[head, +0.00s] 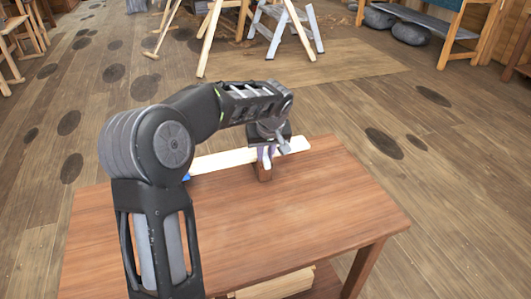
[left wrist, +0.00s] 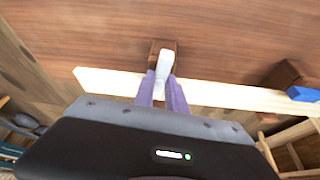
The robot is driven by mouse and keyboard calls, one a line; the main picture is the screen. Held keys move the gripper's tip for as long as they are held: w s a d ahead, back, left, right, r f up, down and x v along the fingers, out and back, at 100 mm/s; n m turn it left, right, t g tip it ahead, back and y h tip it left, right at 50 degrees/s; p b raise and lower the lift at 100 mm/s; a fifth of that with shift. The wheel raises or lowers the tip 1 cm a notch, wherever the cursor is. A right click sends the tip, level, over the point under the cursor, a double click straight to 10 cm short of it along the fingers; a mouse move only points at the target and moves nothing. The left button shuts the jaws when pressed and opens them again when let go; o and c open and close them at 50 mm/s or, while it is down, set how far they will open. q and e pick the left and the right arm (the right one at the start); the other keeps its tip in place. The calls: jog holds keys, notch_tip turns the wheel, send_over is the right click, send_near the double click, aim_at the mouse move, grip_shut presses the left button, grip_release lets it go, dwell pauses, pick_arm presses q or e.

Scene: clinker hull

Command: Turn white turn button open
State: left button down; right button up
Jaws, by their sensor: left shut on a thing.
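The white turn button (left wrist: 164,62) sits on a brown wooden block (left wrist: 154,52) in the left wrist view. It points from the block toward my gripper, across the edge of the pale plank (left wrist: 225,95). My left gripper (left wrist: 163,88) is shut on the button, with one purple finger on each side of it. In the head view my left gripper (head: 266,155) is over the block (head: 264,173) at the plank, and mostly hides the button. My right gripper is in neither view.
The plank lies along the far edge of the brown table (head: 300,205). A blue turn button (left wrist: 303,93) is by another block (left wrist: 286,74); a bit of its blue (head: 187,178) shows beside my arm. The tabletop's right part is clear. Trestles and a stepladder (head: 285,28) stand beyond.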

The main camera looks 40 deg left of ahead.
pick_arm(q)
jog(key=m+t, duration=0.1)
jog(key=m, duration=0.2)
jog(key=shift+s+a+r+h+p, duration=0.1)
jog(key=shift+a+h+p, duration=0.05)
jog(key=shift+h+p, duration=0.25)
jog(key=m+h+p, duration=0.1)
jog(key=m, duration=0.1)
jog(key=m+h+p, duration=0.1)
jog(key=m, duration=0.2)
jog(key=shift+a+m+t, duration=0.15)
jog(key=shift+m+t, duration=0.15)
jog(key=m+h, duration=0.1)
jog(key=m, duration=0.1)
jog(key=shift+m+p, duration=0.3)
jog(key=shift+p, duration=0.05)
jog(key=m+h, duration=0.1)
jog(key=m, duration=0.1)
jog(key=m+h, duration=0.1)
jog(key=m, duration=0.2)
jog(key=shift+a+g, duration=0.15)
jog(key=shift+g, duration=0.25)
jog(key=c, duration=1.4)
grip_release()
jog(key=shift+o, duration=0.2)
jog(key=v, duration=0.7)
jog(key=shift+r, duration=0.3)
